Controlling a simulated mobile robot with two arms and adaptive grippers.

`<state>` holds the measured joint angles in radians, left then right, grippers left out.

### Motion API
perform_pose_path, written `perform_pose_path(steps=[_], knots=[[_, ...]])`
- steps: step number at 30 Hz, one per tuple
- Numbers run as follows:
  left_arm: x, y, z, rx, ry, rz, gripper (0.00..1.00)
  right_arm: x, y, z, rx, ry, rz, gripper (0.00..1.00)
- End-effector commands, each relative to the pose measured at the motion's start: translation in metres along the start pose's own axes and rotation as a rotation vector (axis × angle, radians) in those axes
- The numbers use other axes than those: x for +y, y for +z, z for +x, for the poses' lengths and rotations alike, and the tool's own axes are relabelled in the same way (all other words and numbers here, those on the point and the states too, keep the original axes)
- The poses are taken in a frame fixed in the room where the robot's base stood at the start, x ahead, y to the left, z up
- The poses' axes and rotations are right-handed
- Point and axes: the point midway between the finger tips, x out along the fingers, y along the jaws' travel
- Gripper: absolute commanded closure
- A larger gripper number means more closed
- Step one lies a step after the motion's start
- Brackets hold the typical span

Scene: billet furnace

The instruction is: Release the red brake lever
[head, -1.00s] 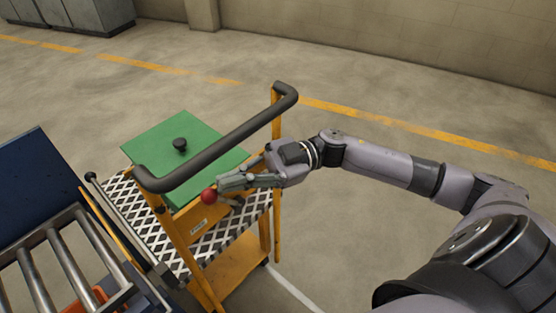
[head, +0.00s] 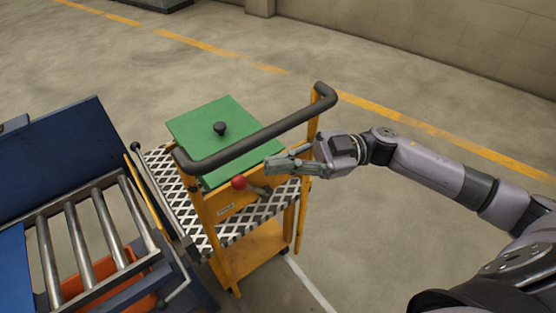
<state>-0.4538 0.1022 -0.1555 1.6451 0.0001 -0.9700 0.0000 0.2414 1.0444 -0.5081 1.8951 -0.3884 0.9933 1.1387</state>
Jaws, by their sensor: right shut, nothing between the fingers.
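The red brake lever shows as a red ball knob (head: 239,183) on a short rod, at the front of the yellow cart (head: 222,207), below its black handlebar. My right gripper (head: 268,167) comes in from the right. Its fingers are closed together and empty, and in the picture they lie to the right of and slightly above the knob, apart from it. The far end of the lever's rod is partly hard to make out near the gripper. My left gripper is not in view.
The black handlebar (head: 262,136) arches over the cart, close to my right gripper. A roller conveyor (head: 77,240) stands at the left beside the cart. Open floor lies behind and to the right.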

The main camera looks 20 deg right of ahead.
Motion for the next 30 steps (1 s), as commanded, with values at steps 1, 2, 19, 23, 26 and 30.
perform_pose_path(steps=[1,2,19,23,26,30], knots=[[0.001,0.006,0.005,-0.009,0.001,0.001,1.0,0.002,-0.005,-0.001,-0.001,0.0,0.0,1.0],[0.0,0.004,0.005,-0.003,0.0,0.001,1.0,0.001,0.0,-0.01,-0.007,0.003,0.003,1.0],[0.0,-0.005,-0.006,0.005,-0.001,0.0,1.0,-0.001,0.003,-0.1,-0.001,0.0,-0.001,1.0],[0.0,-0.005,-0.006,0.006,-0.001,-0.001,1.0,-0.001,0.003,-0.101,-0.001,0.0,-0.001,1.0],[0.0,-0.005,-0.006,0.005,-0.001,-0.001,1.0,-0.001,0.003,-0.101,0.0,0.0,-0.001,1.0],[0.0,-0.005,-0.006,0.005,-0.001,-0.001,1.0,-0.001,0.003,-0.101,0.0,0.0,-0.001,1.0]])
